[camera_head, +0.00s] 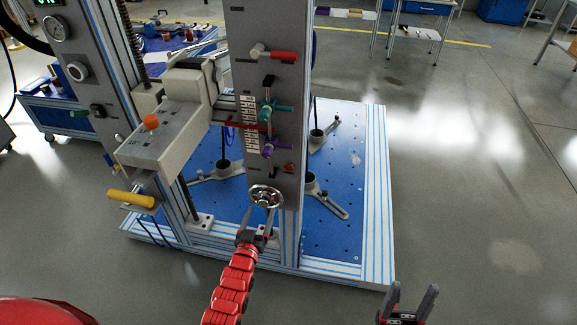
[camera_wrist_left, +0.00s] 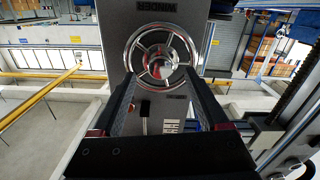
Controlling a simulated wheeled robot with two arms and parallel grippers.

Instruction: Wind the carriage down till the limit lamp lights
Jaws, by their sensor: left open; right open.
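A chrome handwheel (camera_head: 266,196) sits low on the grey column panel. It also shows in the left wrist view (camera_wrist_left: 161,57) on a panel marked WINDER. My left gripper (camera_head: 259,213) is open, its fingertips at the wheel's lower rim; I cannot tell whether they touch it. My right gripper (camera_head: 410,297) is open and empty at the bottom, away from the machine. A grey block, apparently the carriage (camera_head: 165,145), carries an orange knob and a yellow handle (camera_head: 131,199). A small dark orange-red dome (camera_head: 289,167), perhaps the limit lamp, looks unlit.
Red (camera_head: 283,56), green (camera_head: 272,112) and purple (camera_head: 270,149) handles stick out of the column beside a white scale (camera_head: 250,130). A blue perforated base plate (camera_head: 345,150) holds clamp feet.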

